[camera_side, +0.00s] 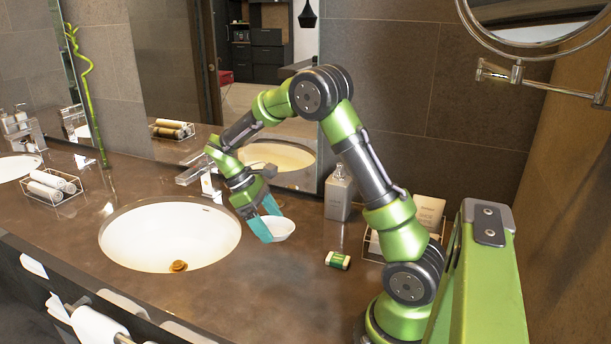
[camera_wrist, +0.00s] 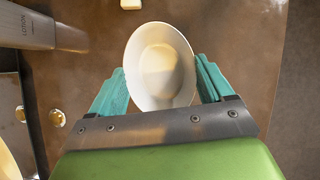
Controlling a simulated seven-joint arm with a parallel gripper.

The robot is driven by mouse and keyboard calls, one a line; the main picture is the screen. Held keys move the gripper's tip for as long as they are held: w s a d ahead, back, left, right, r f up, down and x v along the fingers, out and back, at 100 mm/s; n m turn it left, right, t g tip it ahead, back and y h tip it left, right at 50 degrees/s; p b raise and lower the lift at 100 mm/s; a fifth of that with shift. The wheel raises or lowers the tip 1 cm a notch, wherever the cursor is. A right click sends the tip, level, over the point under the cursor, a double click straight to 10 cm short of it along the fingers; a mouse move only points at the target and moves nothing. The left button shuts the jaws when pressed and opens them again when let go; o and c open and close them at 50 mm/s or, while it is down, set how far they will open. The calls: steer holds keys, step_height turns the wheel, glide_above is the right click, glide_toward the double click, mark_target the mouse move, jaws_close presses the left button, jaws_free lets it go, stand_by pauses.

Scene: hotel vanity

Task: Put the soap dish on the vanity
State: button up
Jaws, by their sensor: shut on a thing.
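The soap dish (camera_side: 281,229) is a small white oval bowl, held at my gripper's fingertips over the vanity (camera_side: 240,290), to the right of the sink. My gripper (camera_side: 267,222) has teal fingers and is shut on the dish. In the wrist view, the soap dish (camera_wrist: 160,66) sits upright between the two fingers of my gripper (camera_wrist: 160,85), its inside empty. In the side view, the dish is at or just above the counter; I cannot tell whether its base touches it.
A white sink (camera_side: 170,235) lies left of my gripper. A grey dispenser bottle (camera_side: 339,195) stands behind and right. A small green-and-white box (camera_side: 338,260) lies to the right on the counter. A wire rack of rolled towels (camera_side: 52,186) stands far left. The front counter is clear.

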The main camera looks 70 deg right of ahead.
mark_target(280, 221)
steer(key=d+n+t+h, duration=0.1)
steer(key=n, duration=0.2)
steer(key=d+r+n+h, duration=0.1)
steer(key=n, duration=0.2)
steer(key=s+d+r+n+t+h, duration=0.1)
steer(key=n, duration=0.2)
steer(key=shift+r+t+h, duration=0.15)
steer(key=shift+t+h, duration=0.15)
steer(key=shift+h, duration=0.1)
steer(key=shift+s+d+r+n+t, duration=0.1)
steer(key=shift+d+n+t, duration=0.1)
steer(key=shift+n, duration=0.3)
steer(key=shift+d+n+t, duration=0.1)
steer(key=shift+n+t, duration=0.1)
steer(key=shift+n, duration=0.3)
steer(key=s+d, duration=0.3)
steer(key=d, duration=0.5)
steer(key=s+d+f, duration=0.1)
steer(key=s+d, duration=0.3)
steer(key=d, duration=0.4)
steer(key=shift+d+f+h, duration=0.15)
steer(key=shift+f+h, duration=0.15)
steer(key=o, duration=1.2)
steer(key=shift+o, duration=0.2)
